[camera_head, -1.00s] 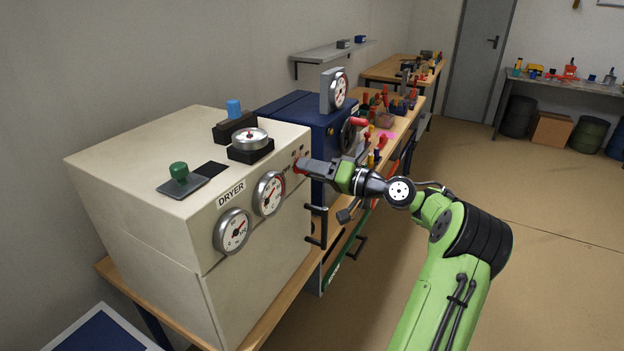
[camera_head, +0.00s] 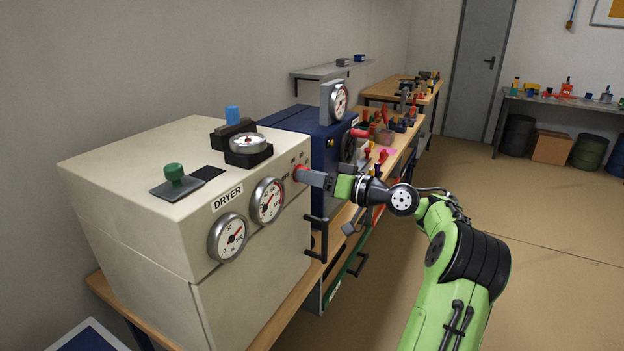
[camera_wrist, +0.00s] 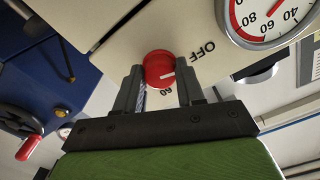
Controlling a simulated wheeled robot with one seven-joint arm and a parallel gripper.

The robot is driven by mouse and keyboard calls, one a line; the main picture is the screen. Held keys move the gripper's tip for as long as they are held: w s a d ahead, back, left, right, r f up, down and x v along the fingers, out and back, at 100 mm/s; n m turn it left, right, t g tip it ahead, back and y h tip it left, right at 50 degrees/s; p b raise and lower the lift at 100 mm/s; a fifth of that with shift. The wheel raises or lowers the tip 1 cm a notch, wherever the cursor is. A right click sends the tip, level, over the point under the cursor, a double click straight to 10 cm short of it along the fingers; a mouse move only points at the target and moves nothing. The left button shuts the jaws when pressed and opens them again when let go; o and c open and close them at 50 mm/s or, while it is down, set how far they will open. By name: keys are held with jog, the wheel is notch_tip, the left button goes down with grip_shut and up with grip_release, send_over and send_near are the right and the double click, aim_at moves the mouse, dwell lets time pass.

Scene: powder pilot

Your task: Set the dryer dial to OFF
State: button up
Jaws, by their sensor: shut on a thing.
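The cream dryer (camera_head: 255,300) stands at the left of the head view, with a DRYER label on its front. Its red dial (camera_wrist: 158,68) is on the front face near the right edge; it also shows in the head view (camera_head: 299,173). My gripper (camera_wrist: 158,84) is shut on the red dial, one finger on either side of it. A white pointer line on the dial points to the right in the wrist view, between the OFF mark (camera_wrist: 203,51) and the 60 mark (camera_wrist: 166,92). The fingers hide part of the dial's surroundings.
Two round gauges (camera_head: 228,237) sit left of the dial on the dryer front. A black handle (camera_head: 317,238) sticks out below my gripper. A blue machine (camera_head: 290,118) with a handwheel stands just beyond the dryer. The floor at right is open.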

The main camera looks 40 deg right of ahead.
jog(key=shift+f, duration=0.15)
jog(key=o, duration=1)
jog(key=p+v, duration=0.2)
jog(key=v, duration=1.4)
jog(key=shift+a+p, duration=0.1)
jog(key=shift+p, duration=0.2)
